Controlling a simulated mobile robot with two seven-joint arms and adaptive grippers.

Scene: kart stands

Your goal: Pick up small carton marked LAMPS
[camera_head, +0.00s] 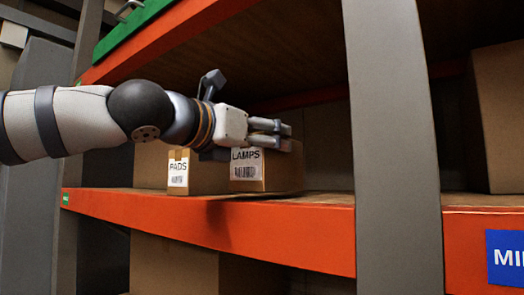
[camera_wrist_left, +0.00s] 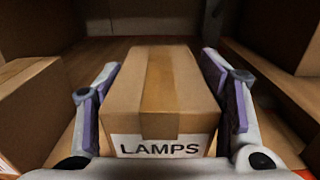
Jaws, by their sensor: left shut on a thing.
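The small carton marked LAMPS (camera_head: 280,172) is a brown box with a white label, sitting on the orange-edged shelf. My left gripper (camera_head: 285,135) reaches in from the left over the carton's top. In the left wrist view the LAMPS carton (camera_wrist_left: 160,95) lies between the two purple-padded fingers (camera_wrist_left: 160,100), one along each side, and the gripper is shut on it. The carton looks upright, and I cannot tell whether it is lifted at all. Its far side is hidden. My right gripper is not in view.
A carton marked PADS (camera_head: 178,172) stands just left of the LAMPS carton. A grey upright post (camera_head: 398,150) rises to the right. An upper shelf beam (camera_head: 165,35) runs above my arm. A larger carton (camera_head: 500,115) stands beyond the post.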

